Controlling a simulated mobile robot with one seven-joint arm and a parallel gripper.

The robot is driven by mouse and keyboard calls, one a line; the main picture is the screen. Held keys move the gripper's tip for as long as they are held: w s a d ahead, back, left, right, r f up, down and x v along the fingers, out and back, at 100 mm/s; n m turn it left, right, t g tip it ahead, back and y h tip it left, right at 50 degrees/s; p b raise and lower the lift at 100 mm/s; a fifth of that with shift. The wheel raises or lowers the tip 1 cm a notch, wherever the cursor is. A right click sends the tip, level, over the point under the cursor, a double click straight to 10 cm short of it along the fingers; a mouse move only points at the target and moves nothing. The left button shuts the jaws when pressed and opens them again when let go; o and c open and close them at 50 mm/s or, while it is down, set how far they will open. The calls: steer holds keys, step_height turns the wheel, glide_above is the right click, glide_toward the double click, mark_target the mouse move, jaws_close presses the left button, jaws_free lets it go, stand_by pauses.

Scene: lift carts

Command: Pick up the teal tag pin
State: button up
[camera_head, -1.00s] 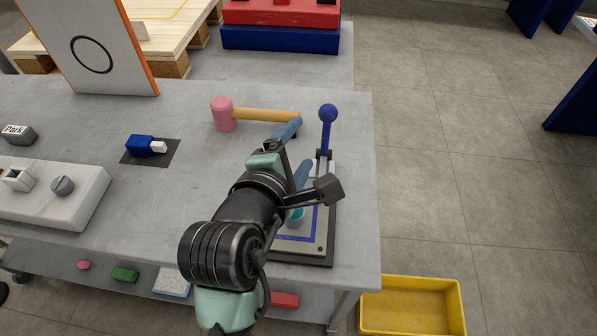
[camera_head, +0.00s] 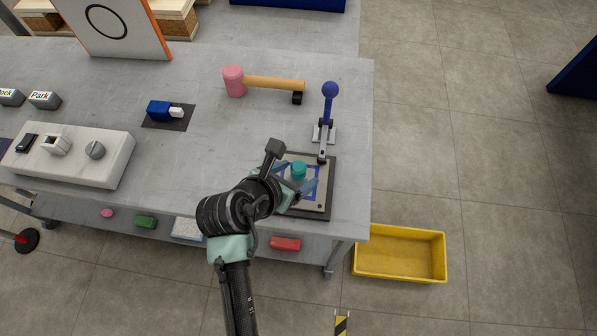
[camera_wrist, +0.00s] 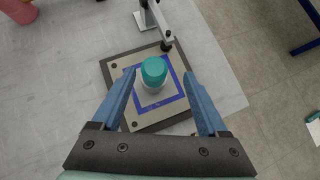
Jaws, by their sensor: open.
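The teal tag pin (camera_head: 299,169) stands upright on a square board with a blue outline (camera_head: 321,208) at the right end of the grey table. In the wrist view the teal pin (camera_wrist: 154,71) has a teal top above a pale, see-through-looking lower part. My gripper (camera_head: 299,178) is at the board, its blue fingers apart. In the wrist view my gripper (camera_wrist: 158,72) has one finger left and one right of the pin, with visible gaps to it. The fingers appear not to touch the pin.
A lever with a blue knob (camera_head: 330,90) stands just behind the board. A pink mallet (camera_head: 234,81) lies farther back. A control box (camera_head: 75,158) and a blue switch (camera_head: 160,110) are to the left. A yellow bin (camera_head: 399,254) is on the floor at right.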

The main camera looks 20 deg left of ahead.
mark_target(304, 165)
steer(key=shift+w+a+r+x, duration=0.1)
steer(key=shift+x, duration=0.9)
steer(key=shift+w+a+r+x, duration=0.1)
steer(key=shift+a+x, duration=0.05)
steer(key=shift+x, duration=0.85)
steer(key=shift+w+a+x, duration=0.1)
steer(key=shift+x, duration=0.9)
steer(key=shift+s, duration=0.1)
steer(key=shift+r, duration=0.1)
jaws_close()
